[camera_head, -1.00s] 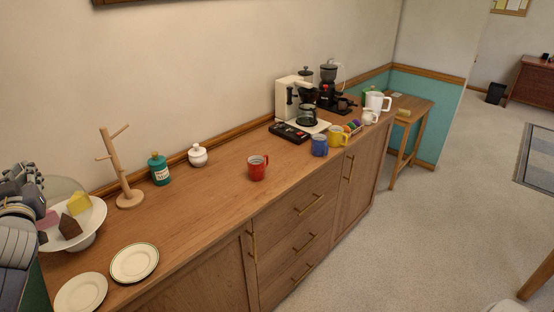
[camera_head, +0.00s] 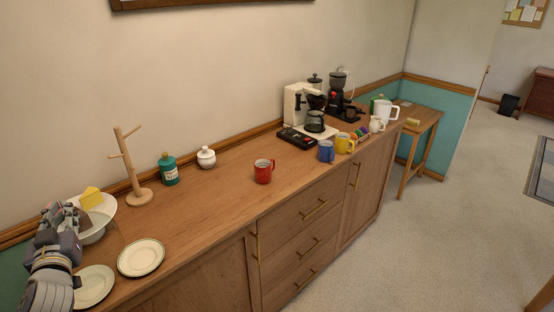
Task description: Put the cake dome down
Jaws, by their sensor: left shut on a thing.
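The white cake stand (camera_head: 106,217) is at the left end of the sideboard, with a yellow cake wedge (camera_head: 91,197) on it. My left gripper (camera_head: 66,226) is in front of the stand and hides part of it. It is shut on the cake dome (camera_head: 110,243), which is clear and shows only as a faint outline just right of the gripper, in front of the stand. I cannot tell whether its rim touches the sideboard. My right gripper is out of view.
Two rimmed plates (camera_head: 141,257) lie at the sideboard's front left. A wooden mug tree (camera_head: 134,175), a teal jar (camera_head: 168,169) and a white lidded pot (camera_head: 206,157) stand behind. A red mug (camera_head: 263,172) stands mid-sideboard, with bare wood (camera_head: 215,200) around it.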

